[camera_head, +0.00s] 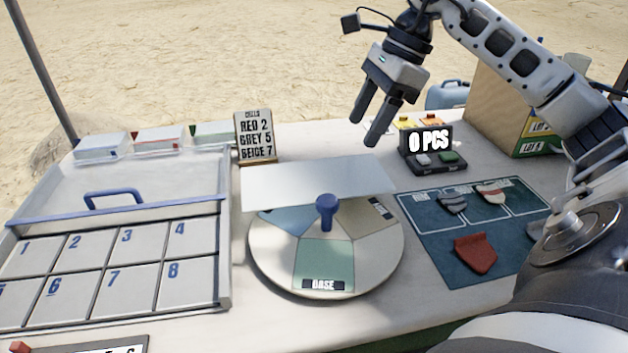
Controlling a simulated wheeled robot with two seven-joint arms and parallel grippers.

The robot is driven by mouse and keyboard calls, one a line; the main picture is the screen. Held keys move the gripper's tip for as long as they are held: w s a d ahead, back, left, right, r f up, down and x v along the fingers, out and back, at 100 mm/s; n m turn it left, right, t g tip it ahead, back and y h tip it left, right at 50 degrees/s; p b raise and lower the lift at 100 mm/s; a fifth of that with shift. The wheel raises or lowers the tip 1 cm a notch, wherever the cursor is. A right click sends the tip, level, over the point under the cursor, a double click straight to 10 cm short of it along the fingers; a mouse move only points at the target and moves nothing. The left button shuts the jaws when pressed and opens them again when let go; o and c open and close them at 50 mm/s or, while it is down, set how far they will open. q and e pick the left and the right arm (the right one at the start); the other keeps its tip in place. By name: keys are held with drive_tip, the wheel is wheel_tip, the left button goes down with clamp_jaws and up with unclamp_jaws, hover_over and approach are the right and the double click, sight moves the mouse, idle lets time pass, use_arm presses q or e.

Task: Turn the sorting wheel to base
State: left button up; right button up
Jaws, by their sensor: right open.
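The sorting wheel (272,266) is a round, pale disc with coloured sectors on the table. A blue knob (327,208) stands up at its middle. The green sector labelled BASE (324,258) faces the front edge. A blue sector lies at the back left and a beige one at the back right, its label partly cut off. A pale, flat panel (318,180) covers the wheel's back part. My right gripper (367,128) is open and empty, in the air behind the panel and left of the counter display. My left gripper is not in view.
A numbered tray (226,240) with a blue-handled lid (115,198) fills the left. A sign (255,135) lists RED 2, GREY 5, BEIGE 7. A counter (429,139) reads 0 PCS. A dark mat (425,225) at right holds red and grey sherds. A cardboard box (490,105) stands behind.

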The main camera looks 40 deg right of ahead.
approach(328, 200)
drive_tip(key=x, duration=0.7)
drive_tip(key=shift+a+f+b, duration=0.1)
drive_tip(key=shift+f+b, duration=0.1)
drive_tip(key=shift+b, duration=0.1)
drive_tip(key=shift+w+a+f, duration=0.15)
drive_tip(key=shift+a+f, duration=0.05)
drive_tip(key=shift+f, duration=0.35)
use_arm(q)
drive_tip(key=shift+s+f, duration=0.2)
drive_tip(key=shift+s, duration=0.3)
